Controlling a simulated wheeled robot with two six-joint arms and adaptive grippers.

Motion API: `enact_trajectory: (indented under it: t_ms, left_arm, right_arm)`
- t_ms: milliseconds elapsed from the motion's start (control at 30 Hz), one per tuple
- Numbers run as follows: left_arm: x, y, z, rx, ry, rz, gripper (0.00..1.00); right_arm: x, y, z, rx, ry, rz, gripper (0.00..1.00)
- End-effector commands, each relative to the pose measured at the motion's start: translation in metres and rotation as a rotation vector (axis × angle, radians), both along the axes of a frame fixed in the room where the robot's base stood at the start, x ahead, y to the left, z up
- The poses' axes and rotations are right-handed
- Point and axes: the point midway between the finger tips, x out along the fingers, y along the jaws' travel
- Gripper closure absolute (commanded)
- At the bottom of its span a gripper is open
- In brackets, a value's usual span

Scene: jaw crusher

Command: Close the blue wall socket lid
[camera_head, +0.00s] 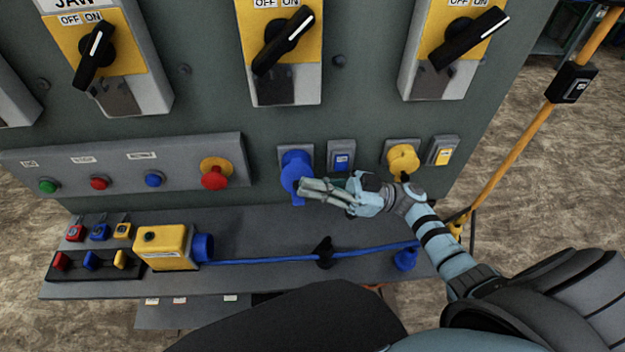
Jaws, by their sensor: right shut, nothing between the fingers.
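The blue wall socket (297,165) sits on a grey plate low on the green panel, right of the red mushroom button. Its blue round part faces out, and the lid cannot be told apart clearly from the body. My right gripper (304,191) is shut and empty, with its fingertips at the lower edge of the blue socket. It hides part of the socket's lower right side. Whether the fingertips touch it I cannot tell. My left gripper is not in view.
A blue switch (341,156) and a yellow socket (402,159) stand to the right. A red mushroom button (214,175) is to the left.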

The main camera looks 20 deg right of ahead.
Motion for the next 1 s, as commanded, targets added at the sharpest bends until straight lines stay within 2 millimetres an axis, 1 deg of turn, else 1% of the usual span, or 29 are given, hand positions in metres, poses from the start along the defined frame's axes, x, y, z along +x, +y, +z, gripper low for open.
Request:
enact_trajectory:
  t_ms: [33,100,200,267,433,500,600,1000]
  left_arm:
    - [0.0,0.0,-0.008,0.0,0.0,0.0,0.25]
    - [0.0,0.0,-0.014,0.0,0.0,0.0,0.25]
    - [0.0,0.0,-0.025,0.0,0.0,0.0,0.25]
    - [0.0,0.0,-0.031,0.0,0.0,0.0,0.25]
    - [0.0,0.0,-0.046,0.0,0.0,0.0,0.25]
    - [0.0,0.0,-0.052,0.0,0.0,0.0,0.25]
    - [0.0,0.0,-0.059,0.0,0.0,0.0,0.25]
    - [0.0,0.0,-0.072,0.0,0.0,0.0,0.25]
  right_arm:
    - [0.0,0.0,-0.007,0.0,0.0,0.0,1.0]
    - [0.0,0.0,-0.013,0.0,0.0,0.0,1.0]
    - [0.001,0.0,-0.02,-0.032,-0.094,-0.001,1.0]
    - [0.002,0.0,-0.024,-0.046,-0.135,0.001,1.0]
    - [0.004,-0.001,-0.033,-0.048,-0.137,0.0,1.0]
    - [0.005,-0.002,-0.037,-0.067,-0.191,0.0,1.0]
    - [0.006,-0.003,-0.04,-0.089,-0.26,0.0,1.0]
    - [0.008,-0.005,-0.051,-0.088,-0.257,0.0,1.0]
